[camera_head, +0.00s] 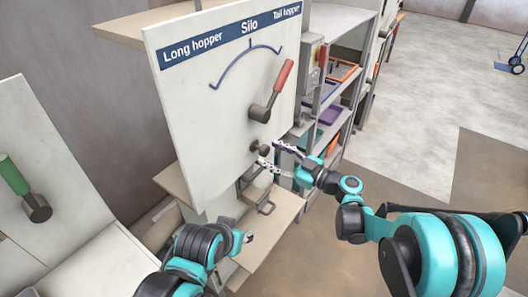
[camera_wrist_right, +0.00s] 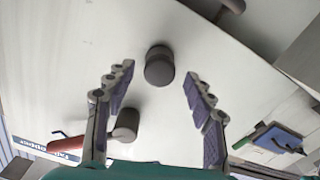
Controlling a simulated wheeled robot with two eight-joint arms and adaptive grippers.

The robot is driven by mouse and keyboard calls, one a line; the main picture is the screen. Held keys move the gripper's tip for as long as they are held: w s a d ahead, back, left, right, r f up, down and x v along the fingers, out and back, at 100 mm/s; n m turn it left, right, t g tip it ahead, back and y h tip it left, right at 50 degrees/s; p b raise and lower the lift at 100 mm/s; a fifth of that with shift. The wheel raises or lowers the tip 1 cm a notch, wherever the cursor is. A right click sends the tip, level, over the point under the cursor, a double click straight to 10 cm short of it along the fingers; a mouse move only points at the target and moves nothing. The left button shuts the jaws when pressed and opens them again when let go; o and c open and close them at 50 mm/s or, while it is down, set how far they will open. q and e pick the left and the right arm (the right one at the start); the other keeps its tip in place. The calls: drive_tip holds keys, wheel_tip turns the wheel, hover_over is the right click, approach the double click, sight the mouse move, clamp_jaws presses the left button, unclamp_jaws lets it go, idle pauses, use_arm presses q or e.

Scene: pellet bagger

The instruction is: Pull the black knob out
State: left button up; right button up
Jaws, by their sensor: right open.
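The black knob (camera_head: 260,148) sticks out of the white upright panel (camera_head: 205,125), below the red-handled lever. It shows as a dark round knob in the right wrist view (camera_wrist_right: 159,66). My right gripper (camera_head: 271,155) is in front of the panel at the knob. In the right wrist view its two fingers (camera_wrist_right: 158,73) are spread wide, with the knob between their tips and a gap on each side. I see no contact. My left gripper (camera_head: 247,238) is low in the middle, mostly hidden behind its own wrist, and its fingers cannot be made out.
A lever with a red handle (camera_head: 283,78) is just above the knob, tilted right, under a "Silo" scale. A green-handled lever (camera_head: 15,176) is on another panel at left. A box with a handle (camera_head: 265,207) is below.

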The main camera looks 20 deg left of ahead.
sight(267, 152)
drive_tip(key=shift+x, duration=1.75)
clamp_jaws()
drive_tip(key=shift+b+v, duration=0.3)
drive_tip(key=shift+v, duration=1)
drive_tip(key=shift+a, duration=0.1)
unclamp_jaws()
drive_tip(key=v, duration=1.2)
